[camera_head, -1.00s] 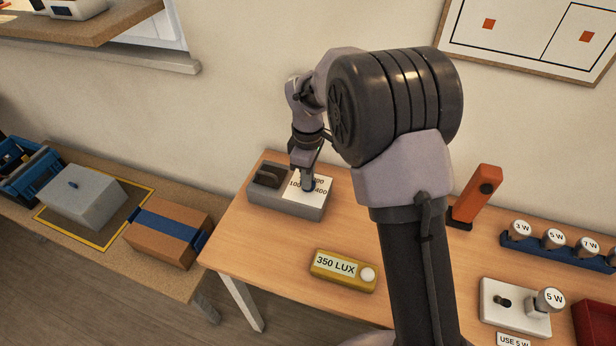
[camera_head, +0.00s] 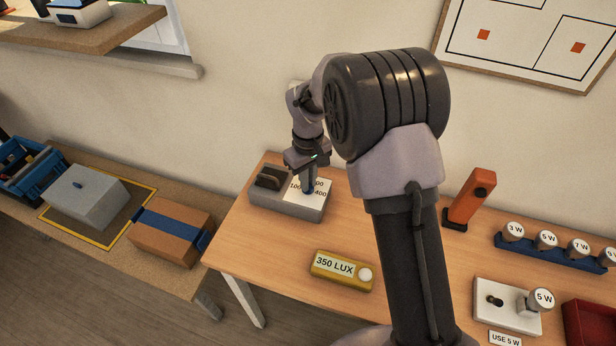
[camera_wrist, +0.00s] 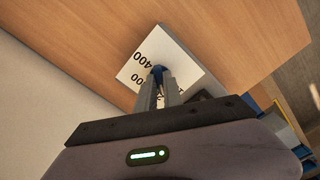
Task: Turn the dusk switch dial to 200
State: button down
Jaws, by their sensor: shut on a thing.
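The dusk switch is a grey box (camera_head: 300,212) on the wooden table, with a white scale plate (camera_head: 297,197) on its right part. Readings 100 and 400 show; another label is partly covered. The dial (camera_wrist: 158,71) shows as a small dark blue piece between my fingertips in the wrist view. My gripper (camera_head: 308,188) points down over the plate and is shut on the dial. In the wrist view my gripper (camera_wrist: 159,78) hides part of the scale, and the dial's pointer setting cannot be read.
A yellow meter reading 350 LUX (camera_head: 341,270) lies in front. An orange tool (camera_head: 470,197), bulbs in a blue rack (camera_head: 560,252) and a white lamp base (camera_head: 505,308) stand to the right.

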jog(key=m, duration=0.4)
jog(key=shift+m+p, duration=0.3)
jog(key=shift+p, duration=0.05)
dwell(0.3)
jog(key=c, duration=1.5)
grip_release()
notch_tip(320, 180, up, 17)
jog(key=p, duration=0.6)
jog(key=shift+r, duration=0.2)
jog(key=shift+r, duration=0.1)
